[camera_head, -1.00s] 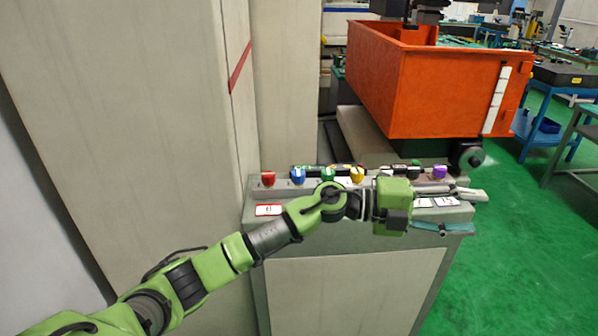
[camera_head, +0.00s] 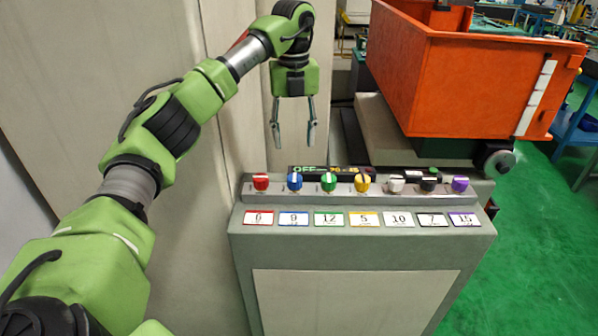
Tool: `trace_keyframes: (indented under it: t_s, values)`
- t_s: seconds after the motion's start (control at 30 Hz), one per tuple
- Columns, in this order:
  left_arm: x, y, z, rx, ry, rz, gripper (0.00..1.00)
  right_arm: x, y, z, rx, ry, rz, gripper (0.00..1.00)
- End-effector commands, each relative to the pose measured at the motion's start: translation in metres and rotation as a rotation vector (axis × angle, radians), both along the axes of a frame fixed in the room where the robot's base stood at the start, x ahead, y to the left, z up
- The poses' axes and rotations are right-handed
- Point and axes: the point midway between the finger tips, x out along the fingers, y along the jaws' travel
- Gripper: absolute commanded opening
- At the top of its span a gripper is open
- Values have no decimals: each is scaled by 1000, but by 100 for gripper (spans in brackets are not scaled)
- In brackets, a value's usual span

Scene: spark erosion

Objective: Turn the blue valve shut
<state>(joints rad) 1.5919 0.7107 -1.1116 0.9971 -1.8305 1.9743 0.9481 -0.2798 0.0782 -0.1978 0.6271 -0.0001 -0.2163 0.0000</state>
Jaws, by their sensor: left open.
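The blue valve (camera_head: 295,182) is a small knob, second from the left in a row of coloured knobs on top of the grey console (camera_head: 357,250). The fingertips are clear of the knob. My right gripper is not in view.
A red knob (camera_head: 261,182) stands left of the blue one and a green knob (camera_head: 328,182) right of it, both close by. Further right are yellow (camera_head: 362,183), white, black and purple (camera_head: 459,184) knobs. A dark display (camera_head: 325,171) lies behind them. A large orange tank (camera_head: 470,85) stands at the back right.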

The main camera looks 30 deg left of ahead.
Motion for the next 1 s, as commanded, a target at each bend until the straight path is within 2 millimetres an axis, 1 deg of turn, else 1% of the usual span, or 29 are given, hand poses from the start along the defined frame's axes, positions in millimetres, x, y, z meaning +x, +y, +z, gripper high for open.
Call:
trace_keyframes:
  t_s: [0.03, 0.1, 0.2, 0.23, 0.3, 0.37, 0.5, 0.6, 0.77, 1.0]
  values:
    - [-1, 0, -10, 0, 5, -1, 44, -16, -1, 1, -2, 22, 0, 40]
    - [-1, 0, -24, 0, 5, -2, 44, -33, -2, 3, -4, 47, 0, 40]
    - [-2, 0, -46, -1, 6, -4, 44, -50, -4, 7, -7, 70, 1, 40]
    - [-1, 0, -52, -1, 4, -3, 44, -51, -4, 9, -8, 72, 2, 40]
    - [-2, 0, -67, -2, 5, -3, 44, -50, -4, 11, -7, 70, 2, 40]
    - [-1, -1, -79, -1, 4, -3, 44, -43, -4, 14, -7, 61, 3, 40]
    - [-1, -1, -101, -1, 3, -3, 44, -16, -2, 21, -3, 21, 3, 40]
    - [-1, -1, -112, -1, 2, -4, 44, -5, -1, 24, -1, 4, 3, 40]
    - [0, -1, -120, -3, -1, -4, 44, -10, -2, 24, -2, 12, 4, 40]
    - [0, -1, -121, -3, -1, -4, 44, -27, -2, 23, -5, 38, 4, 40]
